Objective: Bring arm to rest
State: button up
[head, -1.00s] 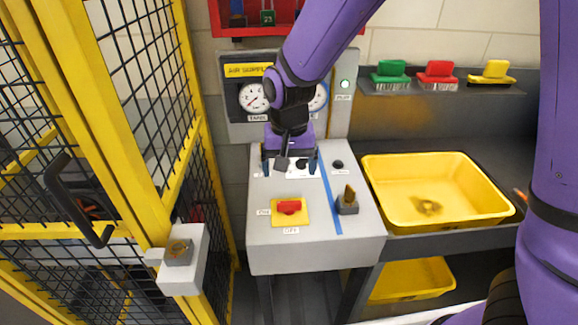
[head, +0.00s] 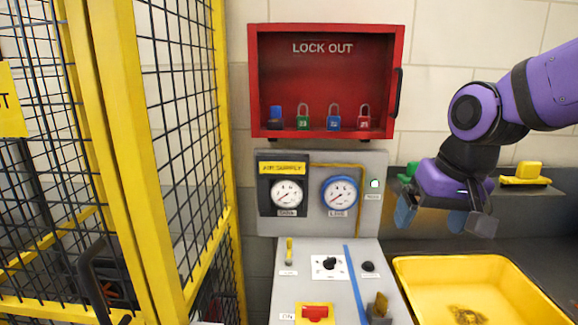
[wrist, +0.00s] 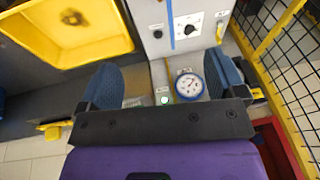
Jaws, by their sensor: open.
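My gripper (head: 440,220) hangs at the right of the head view, in front of the brush shelf and above the far edge of the yellow tub. Its two blue-padded fingers are spread apart with nothing between them. The wrist view shows the open fingers (wrist: 170,85), with part of the gauge panel beyond them. My purple arm reaches in from the right edge of the head view.
A red lock-out box (head: 330,90) with several padlocks hangs on the wall. Below it are the gauge panel (head: 322,226) and the grey control console (head: 338,290). A yellow tub (head: 415,275) stands at right, a yellow mesh fence (head: 150,200) at left.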

jog(key=s+d+r+t+h, duration=0.1)
jog(key=s+d+r+t, duration=0.1)
jog(key=s+d+r, duration=0.2)
jog(key=shift+s+d+r+t, duration=0.25)
jog(key=shift+s+d, duration=1.6)
jog(key=shift+s, duration=1.85)
